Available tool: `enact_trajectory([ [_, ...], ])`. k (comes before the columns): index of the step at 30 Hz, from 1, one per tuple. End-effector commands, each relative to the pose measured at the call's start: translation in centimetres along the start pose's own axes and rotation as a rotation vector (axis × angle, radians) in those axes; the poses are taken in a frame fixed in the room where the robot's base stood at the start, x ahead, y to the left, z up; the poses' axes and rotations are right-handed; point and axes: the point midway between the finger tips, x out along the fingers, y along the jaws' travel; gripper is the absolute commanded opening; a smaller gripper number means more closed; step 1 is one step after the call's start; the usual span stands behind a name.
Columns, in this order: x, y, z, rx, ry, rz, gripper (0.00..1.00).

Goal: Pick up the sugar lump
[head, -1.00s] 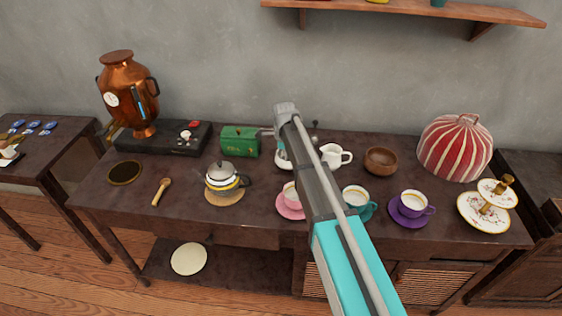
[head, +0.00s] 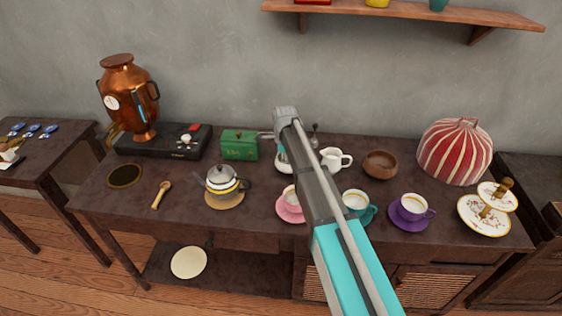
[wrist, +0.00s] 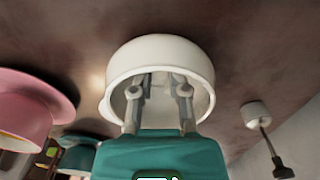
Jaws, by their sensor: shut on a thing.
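The white sugar bowl (wrist: 192,53) fills the middle of the wrist view, which looks at it from close by. In the head view its rim (head: 282,163) shows beside my arm, which hides most of it. My gripper (wrist: 160,79) has both fingers reaching inside the bowl. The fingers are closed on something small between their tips. The sugar lump itself cannot be made out clearly, as the fingers and the bowl wall hide it. In the head view my arm hides the fingers.
A pink cup (head: 289,197) and a teal cup (head: 357,201) stand in front of the bowl. A white jug (head: 333,158) is to its right, a green box (head: 239,145) to its left. A small white piece with a dark stick (wrist: 257,113) is close by.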

Motion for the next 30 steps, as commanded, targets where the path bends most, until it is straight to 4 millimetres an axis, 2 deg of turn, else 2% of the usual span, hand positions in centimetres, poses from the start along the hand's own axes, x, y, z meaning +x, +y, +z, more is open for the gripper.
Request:
enact_trajectory([
  [8, -1.1, 0.0, 0.0, 0.000, 0.000, 0.000, 0.08],
  [17, -3.7, 0.0, 0.0, 0.000, 0.000, 0.000, 0.08],
  [30, -8.8, 4.4, -1.4, 0.000, 0.000, 0.000, 0.08],
])
